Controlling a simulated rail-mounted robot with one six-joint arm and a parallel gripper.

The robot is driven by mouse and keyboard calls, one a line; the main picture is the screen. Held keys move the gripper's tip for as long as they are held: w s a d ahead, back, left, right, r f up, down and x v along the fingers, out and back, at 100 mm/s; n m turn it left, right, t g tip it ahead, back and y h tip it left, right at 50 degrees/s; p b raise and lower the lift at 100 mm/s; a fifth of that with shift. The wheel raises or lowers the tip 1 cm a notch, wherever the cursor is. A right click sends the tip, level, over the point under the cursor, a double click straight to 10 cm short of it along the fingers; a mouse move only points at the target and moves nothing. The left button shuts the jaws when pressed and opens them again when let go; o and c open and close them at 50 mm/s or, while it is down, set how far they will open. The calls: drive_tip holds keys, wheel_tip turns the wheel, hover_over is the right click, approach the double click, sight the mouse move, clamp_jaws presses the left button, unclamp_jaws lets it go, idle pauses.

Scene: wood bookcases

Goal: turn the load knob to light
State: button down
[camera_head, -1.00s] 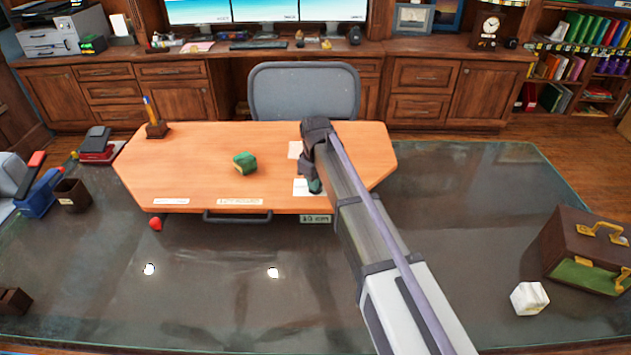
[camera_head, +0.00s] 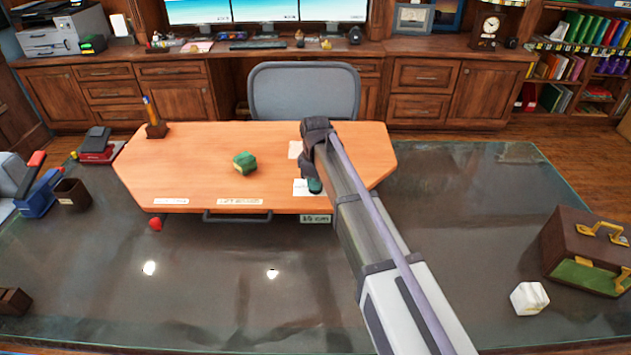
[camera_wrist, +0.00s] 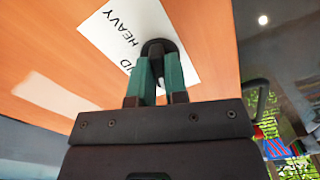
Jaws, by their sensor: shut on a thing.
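The load knob (camera_wrist: 160,46) is a dark rounded knob on a white label on the orange wooden board (camera_head: 205,150). In the wrist view, the label (camera_wrist: 115,38) reads "HEAVY", with the letters "ND" near the knob; the rest is hidden by my gripper and the knob. My gripper (camera_wrist: 160,64) has teal fingers, one on each side of the knob, and is shut on it. In the head view, my gripper (camera_head: 315,186) is over the white label near the board's front right, and the knob is hidden. I cannot read the knob's pointer direction.
A green block (camera_head: 245,163) sits on the board, left of my arm. A pen holder (camera_head: 155,129) stands at its back left corner. A dark handle (camera_head: 237,216) juts from the front edge. A brown case (camera_head: 585,252) and white block (camera_head: 529,298) stand at right on the glass desk.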

drive_tip(key=c, duration=1.1)
unclamp_jaws()
drive_tip(key=shift+c, duration=0.2)
wheel_tip(320, 180, up, 11)
drive_tip(key=p, duration=1.1)
drive_tip(key=shift+f, duration=0.1)
drive_tip(key=s+d+m, duration=1.4)
drive_tip(key=s+d, duration=0.6)
drive_tip(key=s, duration=0.5)
drive_tip(key=shift+d+m, duration=0.25)
drive_tip(key=shift+m, duration=0.05)
